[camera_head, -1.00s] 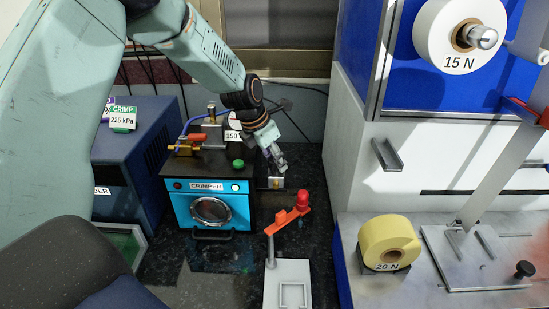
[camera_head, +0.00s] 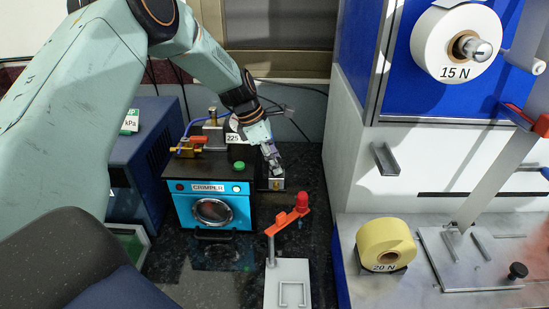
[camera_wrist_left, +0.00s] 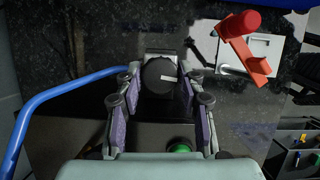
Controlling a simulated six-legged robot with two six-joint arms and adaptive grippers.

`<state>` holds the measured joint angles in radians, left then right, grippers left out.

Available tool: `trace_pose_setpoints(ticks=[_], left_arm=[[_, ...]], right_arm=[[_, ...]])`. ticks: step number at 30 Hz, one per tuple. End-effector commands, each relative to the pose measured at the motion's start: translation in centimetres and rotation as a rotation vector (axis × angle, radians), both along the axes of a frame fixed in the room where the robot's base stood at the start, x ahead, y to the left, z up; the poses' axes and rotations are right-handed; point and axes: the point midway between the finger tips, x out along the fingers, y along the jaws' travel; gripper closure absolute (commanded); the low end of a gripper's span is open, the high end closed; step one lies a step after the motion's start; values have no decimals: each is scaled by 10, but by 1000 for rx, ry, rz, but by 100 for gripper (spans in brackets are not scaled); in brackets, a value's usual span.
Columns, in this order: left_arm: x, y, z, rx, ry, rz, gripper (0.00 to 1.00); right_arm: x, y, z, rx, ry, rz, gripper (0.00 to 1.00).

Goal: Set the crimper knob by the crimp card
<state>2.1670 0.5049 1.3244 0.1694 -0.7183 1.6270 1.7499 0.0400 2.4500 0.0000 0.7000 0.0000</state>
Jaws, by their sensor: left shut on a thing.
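The blue-fronted crimper (camera_head: 211,207) stands on the dark bench, left of centre. Its white readout (camera_head: 232,138) behind the top shows 225, partly hidden by my left arm. My left gripper (camera_head: 275,167) points down at the right side of the crimper. In the left wrist view the round black knob (camera_wrist_left: 158,77), with a pale pointer mark, sits between the fingers, and the gripper is shut on it. The crimp card (camera_head: 131,121) stands on the blue cabinet. My arm covers most of it, leaving "kPa" readable. My right gripper is out of view.
A green button (camera_head: 239,166) is on the crimper's top, close to my gripper. A red-handled press (camera_head: 289,219) stands in front right. A yellow 20 N roll (camera_head: 386,244) and a blue-and-white machine (camera_head: 350,140) fill the right. Bench in front of the crimper is clear.

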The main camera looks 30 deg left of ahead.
Motion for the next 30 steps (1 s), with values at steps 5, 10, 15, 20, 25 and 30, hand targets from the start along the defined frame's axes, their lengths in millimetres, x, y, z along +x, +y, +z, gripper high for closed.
trace_pose_setpoints(ticks=[5,10,15,20,25,30], left_arm=[[2,1,3,2,-7,-34,93],[3,1,3,3,-7,-44,93],[3,1,3,3,-8,-44,93],[3,1,3,4,-9,-43,57],[2,1,2,2,-5,-43,43],[1,1,1,1,-4,-44,38]], right_arm=[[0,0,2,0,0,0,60],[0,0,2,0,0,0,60],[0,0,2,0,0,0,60],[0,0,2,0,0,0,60],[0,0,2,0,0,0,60],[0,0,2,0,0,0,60]])
